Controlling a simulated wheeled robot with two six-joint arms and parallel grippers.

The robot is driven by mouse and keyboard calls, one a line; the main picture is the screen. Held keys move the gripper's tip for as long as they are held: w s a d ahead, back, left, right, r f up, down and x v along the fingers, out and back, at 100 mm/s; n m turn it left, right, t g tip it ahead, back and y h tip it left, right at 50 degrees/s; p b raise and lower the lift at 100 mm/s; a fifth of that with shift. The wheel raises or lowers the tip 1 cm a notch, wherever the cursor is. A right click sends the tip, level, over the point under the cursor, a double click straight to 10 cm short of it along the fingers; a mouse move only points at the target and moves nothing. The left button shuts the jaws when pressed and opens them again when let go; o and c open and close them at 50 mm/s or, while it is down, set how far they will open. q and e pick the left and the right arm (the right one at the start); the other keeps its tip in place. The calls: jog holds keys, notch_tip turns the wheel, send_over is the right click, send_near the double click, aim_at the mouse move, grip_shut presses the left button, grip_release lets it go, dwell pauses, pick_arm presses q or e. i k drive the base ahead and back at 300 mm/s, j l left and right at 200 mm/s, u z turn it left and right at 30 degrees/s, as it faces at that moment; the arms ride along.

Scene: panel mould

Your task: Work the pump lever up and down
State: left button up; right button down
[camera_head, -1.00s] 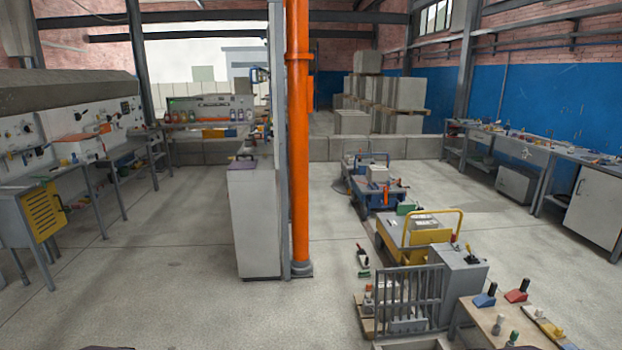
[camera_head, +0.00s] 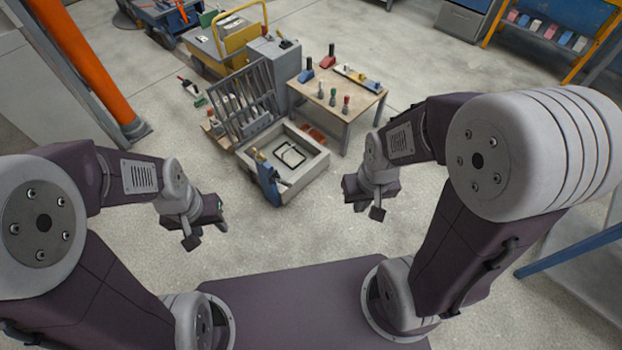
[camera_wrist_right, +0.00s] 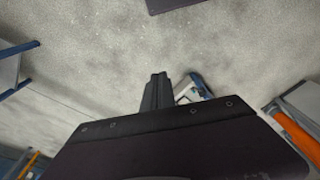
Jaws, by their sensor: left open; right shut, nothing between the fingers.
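A blue upright device (camera_head: 267,182) stands at the near left corner of a low pale box-shaped mould (camera_head: 310,172) in the head view. It may be the pump; its lever is too small to tell apart. My left gripper (camera_head: 206,234) is open and empty, short of the device and to its left. My right gripper (camera_head: 364,206) is shut and empty over bare floor, to the right of the mould. In the right wrist view its fingers (camera_wrist_right: 157,91) are together, with a blue and pale object (camera_wrist_right: 194,87) beyond them.
A wooden table (camera_head: 335,98) with colored hand tools stands behind the mould. A grey barred rack (camera_head: 243,105) and a grey cabinet (camera_head: 274,58) are at its back left. An orange column (camera_head: 95,65) rises at left. The floor between the mould and my base is clear.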

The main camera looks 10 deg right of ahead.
aim_at(285, 183)
jog(key=i+j+u, duration=0.25)
jog(key=i, duration=0.25)
jog(key=i+j+u, duration=0.2)
jog(key=i, duration=0.25)
jog(key=l, duration=0.1)
